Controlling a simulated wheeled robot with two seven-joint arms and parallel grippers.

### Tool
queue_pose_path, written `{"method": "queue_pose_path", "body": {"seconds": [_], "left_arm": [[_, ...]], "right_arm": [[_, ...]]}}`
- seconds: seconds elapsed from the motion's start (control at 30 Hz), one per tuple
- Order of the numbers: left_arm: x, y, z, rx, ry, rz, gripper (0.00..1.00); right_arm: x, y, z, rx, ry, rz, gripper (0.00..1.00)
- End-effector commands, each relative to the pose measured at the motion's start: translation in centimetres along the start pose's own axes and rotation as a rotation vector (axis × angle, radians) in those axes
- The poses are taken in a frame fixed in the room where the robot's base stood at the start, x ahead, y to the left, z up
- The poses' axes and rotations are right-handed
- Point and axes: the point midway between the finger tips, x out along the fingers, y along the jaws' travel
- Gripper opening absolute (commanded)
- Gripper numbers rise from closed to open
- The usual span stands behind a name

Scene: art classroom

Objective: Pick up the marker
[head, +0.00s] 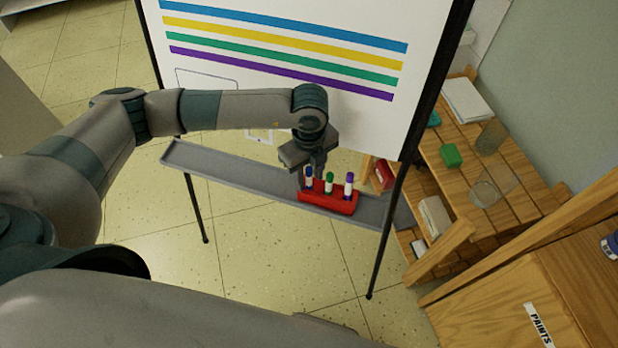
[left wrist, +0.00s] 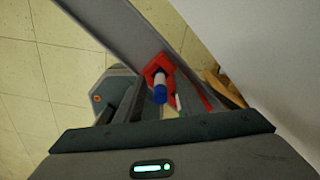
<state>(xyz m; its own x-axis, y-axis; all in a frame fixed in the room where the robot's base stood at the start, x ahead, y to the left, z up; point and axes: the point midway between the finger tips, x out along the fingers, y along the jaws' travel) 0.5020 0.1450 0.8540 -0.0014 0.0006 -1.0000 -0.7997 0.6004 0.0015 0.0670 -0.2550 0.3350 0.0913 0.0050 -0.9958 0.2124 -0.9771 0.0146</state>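A red holder (head: 328,202) sits on the grey ledge (head: 225,170) of the whiteboard with three upright white markers in it: a blue-capped marker (head: 309,181), a green-capped marker (head: 329,183) and a purple-capped marker (head: 349,186). My left gripper (head: 313,170) points down at the left end of the holder, close to the blue-capped marker. In the left wrist view the blue cap (left wrist: 160,94) shows between the fingers, which look apart, with the red holder (left wrist: 157,68) beyond. Contact cannot be told. My right gripper is not in view.
The whiteboard (head: 290,65) with coloured stripes rises just behind the ledge. The ledge left of the holder is bare. A wooden shelf (head: 505,205) with a green block (head: 451,155) and clear cups stands at the right.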

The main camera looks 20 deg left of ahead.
Motion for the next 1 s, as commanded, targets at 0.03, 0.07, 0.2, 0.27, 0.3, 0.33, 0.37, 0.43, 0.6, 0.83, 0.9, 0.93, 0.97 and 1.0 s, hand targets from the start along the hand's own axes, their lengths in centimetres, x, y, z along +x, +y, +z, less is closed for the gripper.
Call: {"method": "queue_pose_path", "body": {"seconds": [0.03,0.07,0.2,0.27,0.3,0.33,0.37,0.43,0.6,0.83,0.9,0.93,0.97,1.0], "left_arm": [[0.0,0.0,0.0,0.000,0.000,0.000,0.35],[0.0,0.0,0.0,0.000,0.000,0.000,0.35],[0.0,0.0,0.0,0.000,0.000,-0.001,0.35],[0.0,0.0,0.0,0.000,0.000,-0.001,0.35],[-0.1,0.0,0.0,0.000,0.000,-0.001,0.35],[-0.1,0.0,0.0,0.000,0.000,-0.001,0.28],[-0.1,0.0,0.0,0.000,0.000,-0.001,0.21],[-0.1,0.0,0.0,0.000,0.000,-0.001,0.04],[-0.1,0.0,0.0,0.000,0.000,-0.001,0.00],[-0.2,-0.1,0.0,0.000,0.000,-0.002,0.00],[-0.4,-0.1,0.0,0.000,0.000,-0.003,0.00],[-0.6,-0.1,0.0,0.000,0.000,-0.004,0.00],[-0.7,-0.1,0.0,0.001,0.000,-0.004,0.00],[-1.0,-0.1,0.0,0.001,0.000,-0.004,0.00]], "right_arm": [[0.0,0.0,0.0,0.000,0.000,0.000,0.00],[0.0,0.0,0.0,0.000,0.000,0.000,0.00],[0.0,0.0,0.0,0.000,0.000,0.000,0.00],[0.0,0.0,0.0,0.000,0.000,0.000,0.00],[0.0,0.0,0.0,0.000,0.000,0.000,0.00],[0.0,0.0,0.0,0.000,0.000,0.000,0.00],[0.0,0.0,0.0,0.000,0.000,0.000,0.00],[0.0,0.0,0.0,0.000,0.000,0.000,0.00],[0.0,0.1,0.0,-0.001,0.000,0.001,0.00],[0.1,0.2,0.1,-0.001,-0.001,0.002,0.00],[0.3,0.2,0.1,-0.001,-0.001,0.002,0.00],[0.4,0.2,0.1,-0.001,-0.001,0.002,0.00],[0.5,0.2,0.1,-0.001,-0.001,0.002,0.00],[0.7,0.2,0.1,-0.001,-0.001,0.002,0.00]]}}
